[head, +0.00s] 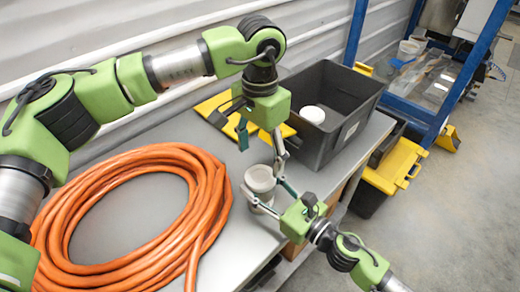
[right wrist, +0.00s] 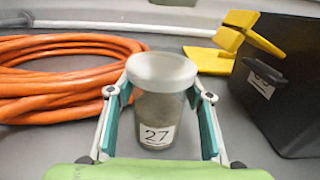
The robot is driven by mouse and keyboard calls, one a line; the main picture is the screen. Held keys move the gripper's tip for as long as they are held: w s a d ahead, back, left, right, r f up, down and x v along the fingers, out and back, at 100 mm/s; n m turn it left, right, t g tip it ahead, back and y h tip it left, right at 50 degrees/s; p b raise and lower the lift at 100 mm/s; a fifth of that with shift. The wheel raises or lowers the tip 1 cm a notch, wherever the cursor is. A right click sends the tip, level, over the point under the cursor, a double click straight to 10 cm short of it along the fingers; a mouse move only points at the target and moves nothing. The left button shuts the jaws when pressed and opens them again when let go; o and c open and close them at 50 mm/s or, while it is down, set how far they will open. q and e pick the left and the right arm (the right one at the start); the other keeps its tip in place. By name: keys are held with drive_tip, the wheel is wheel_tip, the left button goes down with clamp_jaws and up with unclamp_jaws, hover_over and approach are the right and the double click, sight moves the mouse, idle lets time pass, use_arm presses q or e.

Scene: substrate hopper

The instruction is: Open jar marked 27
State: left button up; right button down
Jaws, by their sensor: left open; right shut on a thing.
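The jar marked 27 (right wrist: 158,120) stands upright with its pale lid (right wrist: 162,70) on, its label facing the right wrist camera. In the head view the jar (head: 265,201) is near the table's front edge, its lid (head: 260,178) on top. My right gripper (head: 264,193) is shut on the jar's body, one finger on each side; it also shows in the right wrist view (right wrist: 160,103). My left gripper (head: 262,155) is open and empty, above and just behind the lid, pointing down. One left finger overlaps the lid's edge in view; I cannot tell whether they touch.
A coiled orange hose (head: 215,210) fills the table's left. A dark bin (head: 318,158) with a white round-topped item (head: 312,114) inside stands behind right, beside a yellow object (head: 212,104). A yellow-lidded box (head: 392,167) and blue frame (head: 436,125) stand beyond the table's right edge.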

sight(260, 176)
use_arm(q)
wheel_tip(260, 176, down, 7)
drive_tip(key=shift+f, duration=0.1)
idle(0.3)
drive_tip(key=c, duration=1.1)
drive_tip(key=shift+n, duration=1.7)
drive_tip(key=shift+c, duration=0.2)
drive_tip(key=o, duration=1.2)
